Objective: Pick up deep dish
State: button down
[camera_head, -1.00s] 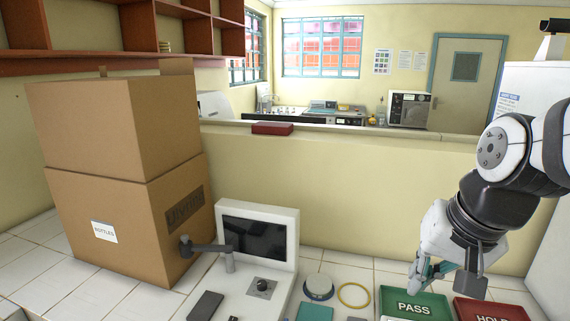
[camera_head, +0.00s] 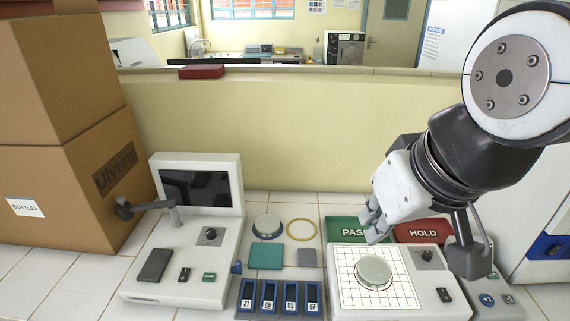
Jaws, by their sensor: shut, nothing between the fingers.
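A round, pale, thick dish (camera_head: 373,272), which looks like the deep dish, rests on the white grid plate (camera_head: 350,293) of a device at the lower right. A second round pale item with a dark blue base (camera_head: 267,225) sits further back, left of a yellow ring. My gripper (camera_head: 373,227) is shut and empty. It appears above and behind the grid plate, in front of the green PASS mat, apart from the dish. Part of the PASS mat is hidden behind it.
A device with a dark screen (camera_head: 190,190) and a jointed arm stands at the left. Several numbered blue slots (camera_head: 248,296), a teal square (camera_head: 266,256), a yellow ring (camera_head: 301,230) and the red HOLD mat (camera_head: 424,231) lie around. Cardboard boxes (camera_head: 75,195) stand far left.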

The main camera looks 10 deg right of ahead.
aim_at(373, 286)
jog(key=j+z, duration=0.75)
jog(key=k+j+z, duration=0.1)
jog(key=j+z, duration=0.15)
jog(key=z, duration=0.15)
